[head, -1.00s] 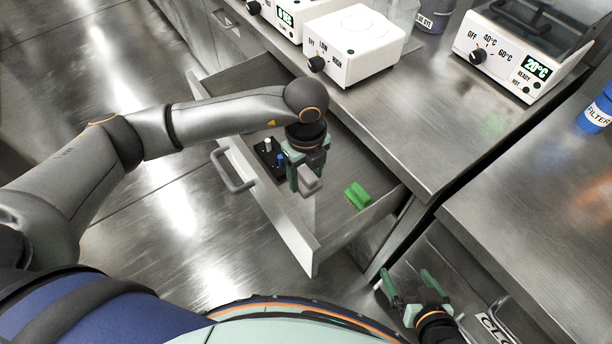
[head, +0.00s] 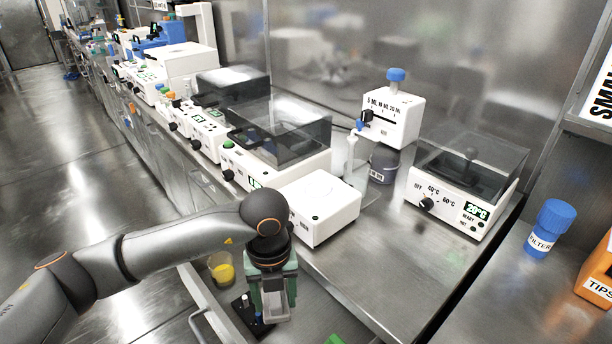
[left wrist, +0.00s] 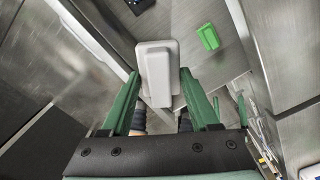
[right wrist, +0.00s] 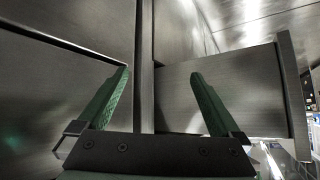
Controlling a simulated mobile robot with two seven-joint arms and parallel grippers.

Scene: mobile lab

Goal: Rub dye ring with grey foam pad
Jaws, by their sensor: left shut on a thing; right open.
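My left gripper (head: 275,298) is shut on a light grey foam pad (head: 276,308), held over the open drawer (head: 206,310). The left wrist view shows the grey pad (left wrist: 157,72) between the two green fingertips, with its wide flat side facing outward. I cannot make out a clear dye ring in any view. A faint greenish patch (head: 455,258) shows on the steel bench in front of the hot plate; I cannot tell if it is a mark or a reflection. My right gripper (right wrist: 160,77) is open and empty, facing steel panels, and is outside the head view.
In the drawer are a green pad (left wrist: 208,37), a black holder (head: 245,308) and a beaker of yellow liquid (head: 222,270). A white box device (head: 318,205), a dispenser (head: 392,118) and a hot plate (head: 465,190) stand on the bench. Bare steel lies between them and the front edge.

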